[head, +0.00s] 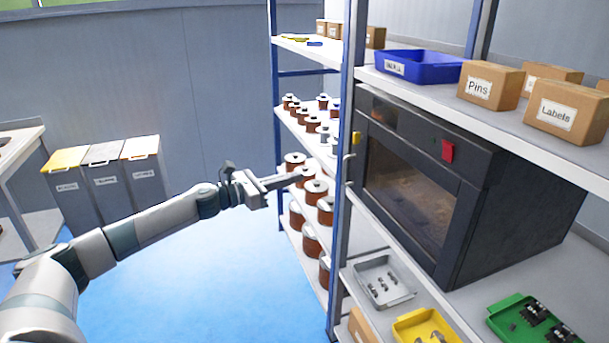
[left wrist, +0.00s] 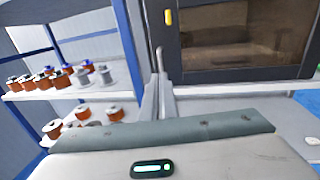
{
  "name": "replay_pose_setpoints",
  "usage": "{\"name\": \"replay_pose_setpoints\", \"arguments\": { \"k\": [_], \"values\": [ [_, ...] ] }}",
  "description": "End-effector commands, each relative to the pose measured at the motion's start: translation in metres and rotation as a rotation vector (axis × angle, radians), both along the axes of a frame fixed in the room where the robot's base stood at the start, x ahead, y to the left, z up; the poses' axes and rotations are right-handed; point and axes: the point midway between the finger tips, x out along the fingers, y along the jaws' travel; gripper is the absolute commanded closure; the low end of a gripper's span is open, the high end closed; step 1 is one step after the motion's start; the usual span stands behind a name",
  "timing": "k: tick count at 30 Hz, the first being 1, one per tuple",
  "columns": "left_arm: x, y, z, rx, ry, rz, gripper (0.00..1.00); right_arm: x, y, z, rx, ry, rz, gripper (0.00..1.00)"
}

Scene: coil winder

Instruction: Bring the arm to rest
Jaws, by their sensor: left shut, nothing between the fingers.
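My left arm (head: 150,222) reaches in from the left in the head view, stretched out toward the shelving. My left gripper (head: 292,178) is shut and empty. In the picture its fingertips overlap the shelf with copper-coloured coils (head: 316,188); I cannot tell whether they touch a coil. The left wrist view shows the pale gripper body (left wrist: 100,158) at the bottom, with coils (left wrist: 112,115) on the shelves to the left and the dark oven-like unit (left wrist: 245,40) at the upper right. My right gripper is not in view.
The shelf upright (head: 344,150) stands just right of the gripper. The dark cabinet (head: 410,185) fills the right bay, with a blue bin (head: 425,68) above and grey (head: 383,283), yellow (head: 428,328) and green (head: 532,322) trays below. Bins (head: 105,180) stand at the left. Blue floor (head: 190,280) is clear.

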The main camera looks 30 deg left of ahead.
Motion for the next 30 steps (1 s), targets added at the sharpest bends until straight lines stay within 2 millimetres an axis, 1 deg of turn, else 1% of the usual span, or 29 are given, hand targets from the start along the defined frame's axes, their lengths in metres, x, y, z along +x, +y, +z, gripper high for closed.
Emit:
{"name": "replay_pose_setpoints", "arguments": {
  "k": [8, 11, 14, 17, 18, 20, 21, 23, 24, 26, 27, 29, 30],
  "values": [
    [0.0, -0.001, -0.003, -0.009, 0.005, 0.001, 1.0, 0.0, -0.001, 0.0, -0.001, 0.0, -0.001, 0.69],
    [0.001, -0.003, -0.015, -0.05, 0.03, 0.01, 1.0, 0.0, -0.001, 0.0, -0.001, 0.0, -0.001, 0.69],
    [0.002, -0.007, -0.039, -0.147, 0.083, 0.029, 1.0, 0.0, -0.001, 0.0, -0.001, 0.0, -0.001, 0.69],
    [0.002, -0.014, -0.079, -0.3, 0.168, 0.064, 1.0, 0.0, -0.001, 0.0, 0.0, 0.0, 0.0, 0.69],
    [0.001, -0.018, -0.099, -0.375, 0.21, 0.083, 1.0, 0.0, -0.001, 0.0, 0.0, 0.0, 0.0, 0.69],
    [-0.002, -0.024, -0.132, -0.499, 0.279, 0.116, 1.0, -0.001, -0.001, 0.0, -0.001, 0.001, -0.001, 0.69],
    [-0.005, -0.028, -0.155, -0.585, 0.327, 0.14, 1.0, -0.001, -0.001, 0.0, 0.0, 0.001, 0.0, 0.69],
    [-0.012, -0.036, -0.191, -0.718, 0.399, 0.182, 1.0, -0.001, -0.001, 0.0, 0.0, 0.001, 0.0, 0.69],
    [-0.018, -0.041, -0.216, -0.807, 0.448, 0.212, 1.0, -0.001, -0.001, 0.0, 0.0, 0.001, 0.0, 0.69],
    [-0.029, -0.049, -0.251, -0.936, 0.516, 0.257, 1.0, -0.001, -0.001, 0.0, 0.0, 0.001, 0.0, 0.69],
    [-0.037, -0.054, -0.275, -1.02, 0.56, 0.292, 1.0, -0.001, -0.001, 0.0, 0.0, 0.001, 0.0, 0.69],
    [-0.051, -0.064, -0.309, -1.142, 0.623, 0.341, 1.0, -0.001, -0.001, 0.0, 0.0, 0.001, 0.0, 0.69],
    [-0.061, -0.07, -0.332, -1.222, 0.663, 0.377, 1.0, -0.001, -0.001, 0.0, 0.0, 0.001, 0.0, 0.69]
  ]
}}
